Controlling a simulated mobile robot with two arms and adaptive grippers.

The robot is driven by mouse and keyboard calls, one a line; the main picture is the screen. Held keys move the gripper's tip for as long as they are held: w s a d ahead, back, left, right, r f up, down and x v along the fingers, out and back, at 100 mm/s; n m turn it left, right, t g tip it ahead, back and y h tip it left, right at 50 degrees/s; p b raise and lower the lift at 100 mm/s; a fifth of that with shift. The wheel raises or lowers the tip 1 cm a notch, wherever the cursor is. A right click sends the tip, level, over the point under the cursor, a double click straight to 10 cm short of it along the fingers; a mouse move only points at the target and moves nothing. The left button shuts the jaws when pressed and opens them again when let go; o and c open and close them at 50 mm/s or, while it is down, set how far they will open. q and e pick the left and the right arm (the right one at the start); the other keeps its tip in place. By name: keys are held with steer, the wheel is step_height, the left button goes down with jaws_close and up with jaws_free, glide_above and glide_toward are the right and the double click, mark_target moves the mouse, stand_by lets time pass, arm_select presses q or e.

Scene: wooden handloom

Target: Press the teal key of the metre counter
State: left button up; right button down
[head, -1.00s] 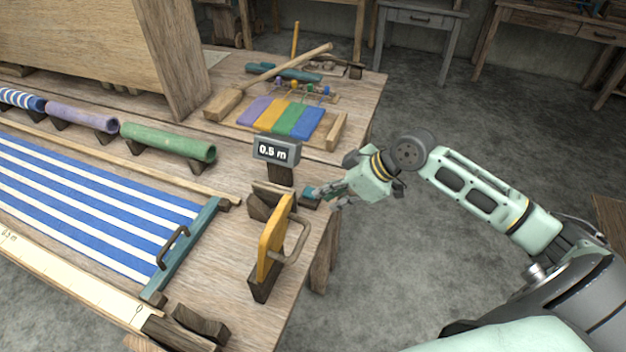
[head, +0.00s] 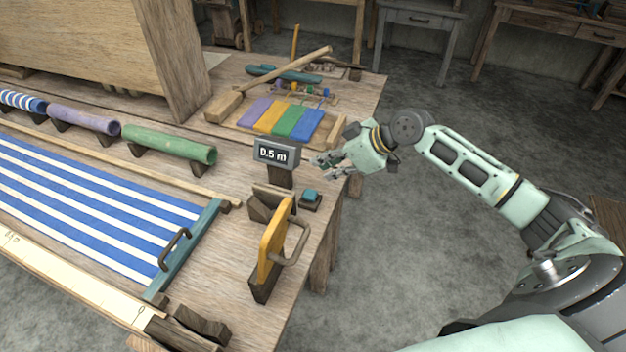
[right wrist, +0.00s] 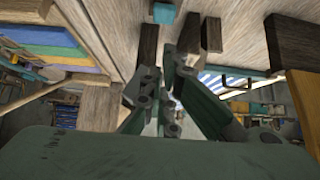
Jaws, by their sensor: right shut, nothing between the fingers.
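In the right wrist view the teal key (right wrist: 164,13) shows at the top. My right gripper (head: 317,166) is shut and empty, beyond the key and above it, apart from it and just right of the counter. In the right wrist view its fingers (right wrist: 170,75) are close together. My left gripper is not in view.
A yellow handled piece (head: 272,240) stands upright in a dark block nearer than the key. Striped blue and white cloth (head: 90,205) lies at left with a teal bar. Coloured swatches (head: 290,118) lie behind the counter. Open floor is at right.

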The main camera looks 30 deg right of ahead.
mark_target(313, 195)
steer(key=p+x, duration=0.1)
steer(key=x, duration=0.4)
steer(key=shift+w+a+f, duration=0.1)
steer(key=shift+w+a, duration=0.15)
steer(key=shift+w, duration=0.05)
step_height(313, 195, down, 3)
steer(key=shift+s+d+f+p, duration=0.15)
steer(key=shift+s+p, duration=0.05)
steer(key=shift+p, duration=0.35)
steer(key=shift+f, duration=0.4)
